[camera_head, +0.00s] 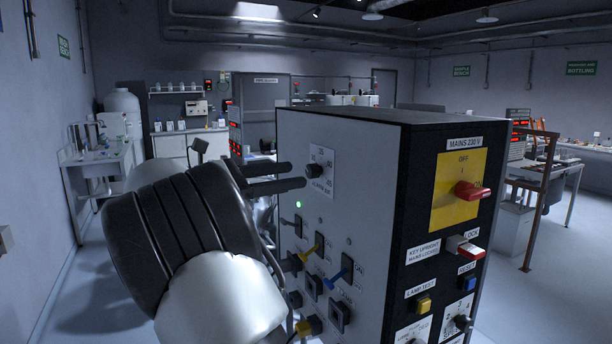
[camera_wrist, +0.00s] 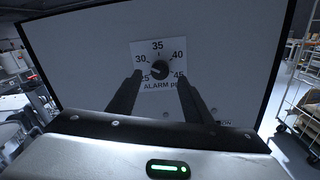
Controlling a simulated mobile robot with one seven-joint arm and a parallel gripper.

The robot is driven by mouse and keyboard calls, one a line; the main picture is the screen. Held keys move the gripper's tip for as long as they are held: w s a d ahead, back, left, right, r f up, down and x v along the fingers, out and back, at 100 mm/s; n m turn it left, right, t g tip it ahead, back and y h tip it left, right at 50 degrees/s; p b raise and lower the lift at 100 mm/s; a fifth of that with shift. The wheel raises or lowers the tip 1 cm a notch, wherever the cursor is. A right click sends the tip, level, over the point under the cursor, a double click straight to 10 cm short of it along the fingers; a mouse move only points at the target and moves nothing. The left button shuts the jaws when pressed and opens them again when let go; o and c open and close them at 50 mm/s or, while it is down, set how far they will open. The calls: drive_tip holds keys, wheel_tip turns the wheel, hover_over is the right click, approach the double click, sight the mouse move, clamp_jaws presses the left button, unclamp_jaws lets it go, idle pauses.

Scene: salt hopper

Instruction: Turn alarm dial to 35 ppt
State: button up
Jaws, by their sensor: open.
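The alarm dial is a small black knob (camera_wrist: 159,70) on a white scale plate (camera_wrist: 146,48), marked 25, 30, 35, 40 and 45, with 35 at the top. A light pointer mark on the knob seems to face left, near 30, but it is small. The dial also shows in the head view (camera_head: 314,171), high on the cabinet's pale front. My gripper (camera_head: 297,175) is open and empty, with its fingers pointing at the dial. In the wrist view the fingertips (camera_wrist: 160,81) flank the knob's lower sides, apparently short of it.
The cabinet (camera_head: 365,240) has several switches and keys below the dial, some with blue and yellow parts. Its dark side carries a red mains handle (camera_head: 472,191) and push buttons. A wire rack (camera_wrist: 300,95) stands at the right in the wrist view.

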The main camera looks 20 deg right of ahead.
sight(308, 172)
drive_tip(key=shift+w+d, duration=0.15)
drive_tip(key=shift+d, duration=2.55)
drive_tip(key=c, duration=1.1)
drive_tip(key=shift+o, duration=0.2)
drive_tip(key=shift+m, duration=0.4)
drive_tip(key=m+b, duration=0.2)
drive_tip(key=m, duration=0.3)
drive_tip(key=shift+f+m+b, duration=0.15)
drive_tip(key=shift+m+b, duration=0.15)
drive_tip(key=m+b, duration=0.3)
drive_tip(key=m, duration=0.2)
drive_tip(key=shift+w, duration=0.1)
drive_tip(key=shift+m, duration=0.3)
